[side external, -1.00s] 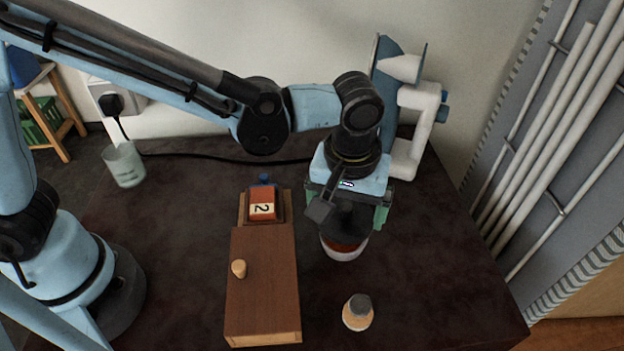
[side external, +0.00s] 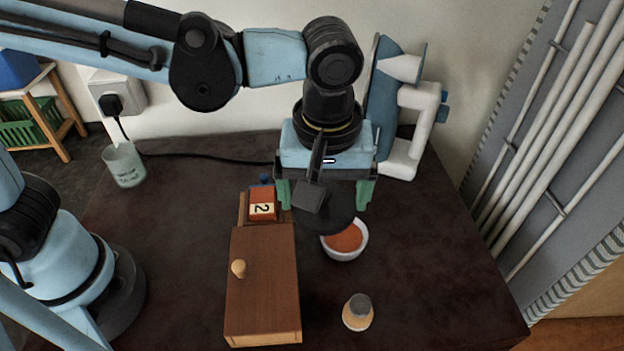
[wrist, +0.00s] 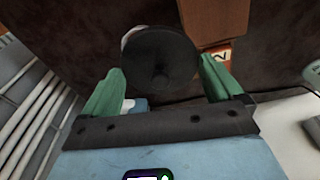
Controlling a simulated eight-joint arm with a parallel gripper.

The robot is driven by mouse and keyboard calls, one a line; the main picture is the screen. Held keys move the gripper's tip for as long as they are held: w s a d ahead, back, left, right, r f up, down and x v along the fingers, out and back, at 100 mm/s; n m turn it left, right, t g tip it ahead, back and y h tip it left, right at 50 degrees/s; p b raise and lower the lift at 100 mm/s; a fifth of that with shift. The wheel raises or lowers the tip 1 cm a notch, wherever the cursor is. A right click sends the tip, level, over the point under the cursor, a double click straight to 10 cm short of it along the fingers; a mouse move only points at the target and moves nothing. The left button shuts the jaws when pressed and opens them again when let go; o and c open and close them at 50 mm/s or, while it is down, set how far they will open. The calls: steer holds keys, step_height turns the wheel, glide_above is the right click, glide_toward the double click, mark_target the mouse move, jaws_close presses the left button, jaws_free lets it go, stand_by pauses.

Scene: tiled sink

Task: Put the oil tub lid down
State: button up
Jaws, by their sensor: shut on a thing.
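My gripper (side external: 324,196) is shut on the oil tub lid (side external: 328,218), a dark round disc held between its green fingers. The lid is in the air, up and to the left of the tub in the side view. The white round oil tub (side external: 345,241) stands uncovered on the dark counter, with orange-red contents showing. The lid hides part of its rim. In the wrist view the lid (wrist: 160,60) spans the gap between the fingertips, and a sliver of pale rim shows behind its left edge.
A wooden box (side external: 263,285) with a knob stands left of the tub, and a red block marked 2 (side external: 262,204) sits behind it. A small grey-capped bottle (side external: 358,311) stands in front. A glass (side external: 124,165) is at the far left. The counter's right side is bare.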

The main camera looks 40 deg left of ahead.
steer(key=w+a+f+n, duration=0.1)
steer(key=w+a+n, duration=0.25)
steer(key=a, duration=0.45)
steer(key=w+a+f+n, duration=0.1)
steer(key=w+a+n, duration=0.25)
steer(key=a, duration=0.35)
glide_above(266, 155)
steer(key=shift+m+g+y, duration=0.3)
steer(key=shift+m, duration=0.1)
steer(key=f, duration=0.4)
steer(key=d+f, duration=0.1)
steer(key=f, duration=0.1)
steer(key=shift+s+f, duration=0.15)
steer(key=shift+s, duration=0.05)
steer(key=shift+w+a+f, duration=0.15)
steer(key=shift+a+f, duration=0.15)
steer(key=shift+f, duration=1.9)
steer(key=o, duration=0.6)
steer(key=shift+f, duration=0.1)
steer(key=shift+o, duration=0.4)
